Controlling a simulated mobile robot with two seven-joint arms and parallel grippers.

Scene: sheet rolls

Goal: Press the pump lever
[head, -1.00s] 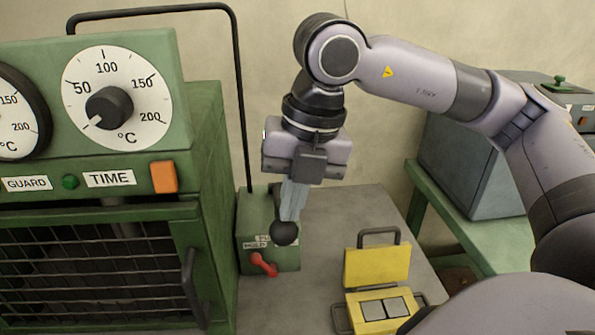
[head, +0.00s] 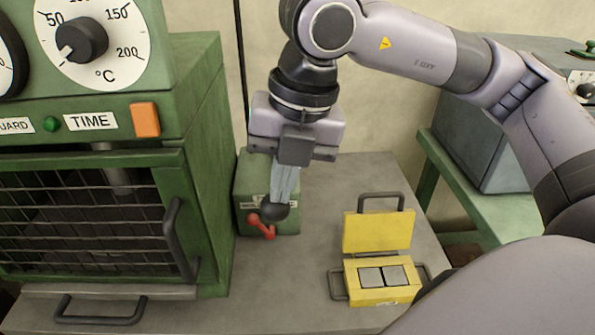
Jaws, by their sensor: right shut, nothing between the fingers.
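The green pump box (head: 285,222) stands on the bench just right of the large green press. A black ball knob (head: 273,211), which looks like the end of the pump lever, shows in front of the box. The lever's shaft is hidden behind the knob and fingers. My right gripper (head: 279,201) points down with its fingers shut and empty. Its fingertips are at the top of the knob and seem to touch it. A red handle (head: 262,226) on the box front sits just below and left of the knob. My left gripper is not in view.
The green press (head: 205,130) with dials and a mesh door fills the left. A yellow hinged mould (head: 345,286) lies open at the right front, with grey bench (head: 300,300) clear between. A grey machine (head: 480,145) stands on a green table behind right.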

